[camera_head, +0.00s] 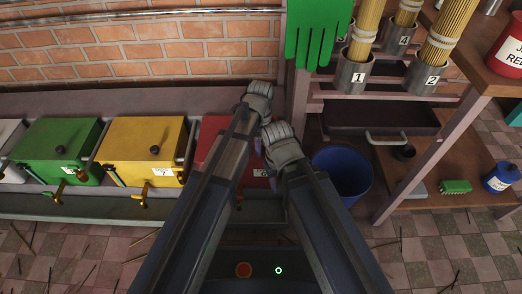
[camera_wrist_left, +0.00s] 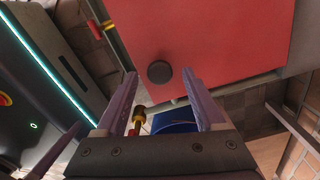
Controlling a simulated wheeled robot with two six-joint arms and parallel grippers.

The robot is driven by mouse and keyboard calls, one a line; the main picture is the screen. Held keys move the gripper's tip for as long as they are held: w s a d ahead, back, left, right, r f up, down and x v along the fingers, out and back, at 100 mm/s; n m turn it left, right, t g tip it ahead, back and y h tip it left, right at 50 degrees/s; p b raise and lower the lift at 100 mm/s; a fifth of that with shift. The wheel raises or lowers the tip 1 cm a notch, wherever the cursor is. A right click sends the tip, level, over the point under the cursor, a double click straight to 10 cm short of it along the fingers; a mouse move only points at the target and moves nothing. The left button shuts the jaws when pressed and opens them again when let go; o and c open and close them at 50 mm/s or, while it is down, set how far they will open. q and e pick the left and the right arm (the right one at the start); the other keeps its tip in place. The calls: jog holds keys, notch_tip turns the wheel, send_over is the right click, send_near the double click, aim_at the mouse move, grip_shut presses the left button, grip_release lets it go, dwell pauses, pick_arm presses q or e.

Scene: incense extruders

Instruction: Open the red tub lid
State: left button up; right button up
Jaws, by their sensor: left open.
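The red tub (camera_head: 211,128) stands to the right of the yellow tub, largely covered by my arms in the head view. In the left wrist view its flat red lid (camera_wrist_left: 215,40) fills the upper middle, with a dark round knob (camera_wrist_left: 159,72) on it. My left gripper (camera_wrist_left: 159,76) is open, its two purple fingers pointing at the lid with the knob showing between the tips. I cannot tell whether they touch the lid. My right arm's grey wrist (camera_head: 282,148) is over the tub's right side; its fingers are hidden.
The yellow tub (camera_head: 130,137) and green tub (camera_head: 45,140) stand to the left. A blue bucket (camera_head: 345,170) stands on the right, beside a wooden shelf (camera_head: 440,150) with numbered metal cups. A green glove (camera_head: 316,35) hangs above. A brick wall is behind.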

pick_arm(q)
jog(key=shift+f, duration=0.3)
grip_shut()
dwell(0.5)
dwell(0.8)
